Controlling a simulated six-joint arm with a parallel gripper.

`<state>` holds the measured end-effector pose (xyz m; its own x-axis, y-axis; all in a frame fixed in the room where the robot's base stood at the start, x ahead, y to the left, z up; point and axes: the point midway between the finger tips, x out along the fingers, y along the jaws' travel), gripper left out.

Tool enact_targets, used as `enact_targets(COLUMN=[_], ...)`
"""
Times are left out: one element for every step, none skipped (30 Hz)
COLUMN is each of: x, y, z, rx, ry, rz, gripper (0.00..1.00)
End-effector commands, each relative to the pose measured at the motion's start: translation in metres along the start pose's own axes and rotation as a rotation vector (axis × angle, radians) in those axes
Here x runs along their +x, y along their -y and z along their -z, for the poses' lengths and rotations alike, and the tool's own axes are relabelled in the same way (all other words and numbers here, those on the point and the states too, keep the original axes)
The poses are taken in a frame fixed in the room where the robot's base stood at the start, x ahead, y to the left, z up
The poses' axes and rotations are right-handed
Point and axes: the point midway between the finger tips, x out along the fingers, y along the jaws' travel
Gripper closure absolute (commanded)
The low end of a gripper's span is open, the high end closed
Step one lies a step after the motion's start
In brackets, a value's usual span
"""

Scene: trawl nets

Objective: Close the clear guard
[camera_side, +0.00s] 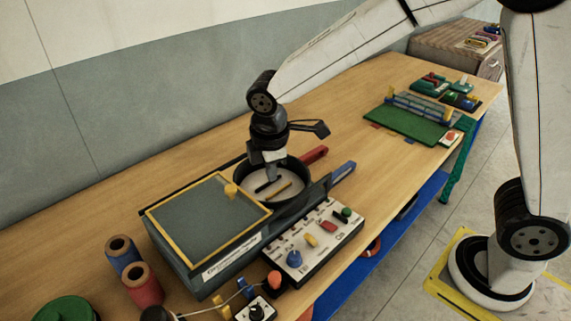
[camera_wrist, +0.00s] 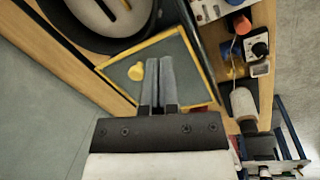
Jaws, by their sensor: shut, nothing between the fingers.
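The clear guard (camera_side: 205,222) is a see-through panel in a yellow frame with a yellow knob (camera_side: 231,190). In the side view it lies flat over the left part of a dark box (camera_side: 215,275), beside the round black-rimmed well (camera_side: 303,203), which is uncovered. My gripper (camera_side: 272,180) is over the well, to the right of the knob, fingers pointing down. In the wrist view the shut, empty fingers (camera_wrist: 160,62) appear in front of the guard (camera_wrist: 186,58), with the knob (camera_wrist: 137,70) just left of them. I cannot tell whether they touch the knob.
A control panel (camera_side: 320,237) with coloured knobs and buttons is at the box's front. Red (camera_side: 317,156) and blue (camera_side: 343,173) handles stick out near the well. Spools (camera_side: 143,285) stand left of the box. A green board (camera_side: 410,122) lies further right; bare table lies between.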

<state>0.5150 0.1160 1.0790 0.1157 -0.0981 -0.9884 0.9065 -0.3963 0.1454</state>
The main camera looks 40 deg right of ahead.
Motion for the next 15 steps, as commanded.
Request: enact_targets(x=[-0.004,-0.006,-0.009,-0.011,-0.014,-0.017,-0.02,-0.023,-0.026,-0.029,-0.031,-0.034,-0.036,-0.038,-0.04], y=[-0.002,-0.003,-0.004,-0.004,-0.004,-0.004,-0.004,-0.003,-0.002,-0.001,-0.001,0.001,0.002,0.003,0.005], z=[0.016,0.024,0.035,0.043,0.051,0.061,0.069,0.077,0.087,0.094,0.101,0.109,0.114,0.119,0.125], rx=[-0.089,-0.141,-0.211,-0.264,-0.316,-0.385,-0.437,-0.486,-0.549,-0.595,-0.638,-0.69,-0.725,-0.758,-0.796], ry=[0.013,0.022,0.035,0.046,0.055,0.069,0.079,0.09,0.104,0.114,0.124,0.136,0.144,0.153,0.162], rz=[-0.004,-0.005,-0.009,-0.01,-0.011,-0.013,-0.016,-0.016,-0.018,-0.019,-0.021,-0.021,-0.022,-0.022,-0.023], gripper=[1.0,1.0,1.0,1.0,1.0,1.0,1.0,1.0,1.0,1.0,1.0,1.0,1.0,1.0,1.0])
